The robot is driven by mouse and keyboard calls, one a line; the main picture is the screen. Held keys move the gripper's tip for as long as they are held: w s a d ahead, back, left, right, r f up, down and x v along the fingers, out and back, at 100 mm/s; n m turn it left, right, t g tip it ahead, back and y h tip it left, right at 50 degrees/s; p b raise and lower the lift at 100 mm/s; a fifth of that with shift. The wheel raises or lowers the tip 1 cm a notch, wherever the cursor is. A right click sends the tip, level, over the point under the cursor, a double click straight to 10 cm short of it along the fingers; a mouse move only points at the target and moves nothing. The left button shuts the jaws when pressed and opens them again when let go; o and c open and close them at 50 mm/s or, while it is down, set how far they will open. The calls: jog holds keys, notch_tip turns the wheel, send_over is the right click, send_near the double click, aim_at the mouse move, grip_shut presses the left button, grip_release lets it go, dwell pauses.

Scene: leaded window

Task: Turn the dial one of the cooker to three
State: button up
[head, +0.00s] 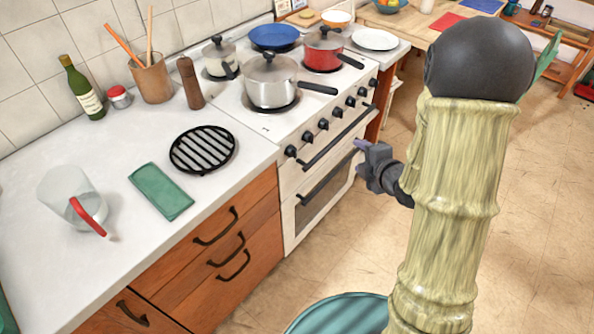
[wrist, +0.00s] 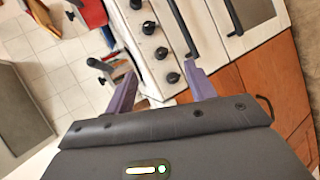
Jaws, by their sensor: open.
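The white cooker (head: 290,197) has a row of several black dials along its front. The dial at the end by the wooden drawers (head: 291,151) also shows in the wrist view (wrist: 173,78), between the fingertips in the picture; its number and setting are too small to read. My gripper (head: 361,149) is open and empty, in front of the cooker at about oven-door height in the head view. Its two purple fingers show apart in the wrist view (wrist: 160,72). No contact with a dial is visible.
A dark oven handle bar (head: 337,138) runs below the dials. A steel pot (head: 270,83) and a red pot (head: 322,50) stand on the hob. The counter left of the cooker holds a black trivet (head: 203,149).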

jog(key=s+a+f+n+t+y+b, duration=0.1)
jog(key=a+f+n+y+b, duration=0.3)
jog(key=f+n+y+b, duration=0.4)
notch_tip(320, 180, down, 2)
jog(key=s+n+b, duration=0.1)
jog(key=n+b, duration=0.1)
jog(key=n, duration=0.1)
jog(key=shift+s+a+n, duration=0.15)
jog(key=shift+s+n, duration=0.2)
jog(key=shift+n, duration=0.05)
jog(key=p, duration=0.2)
send_near(296, 155)
jog(key=x, duration=0.9)
jog(key=shift+w+a, duration=0.2)
jog(key=c, duration=0.9)
jog(key=shift+c, duration=0.3)
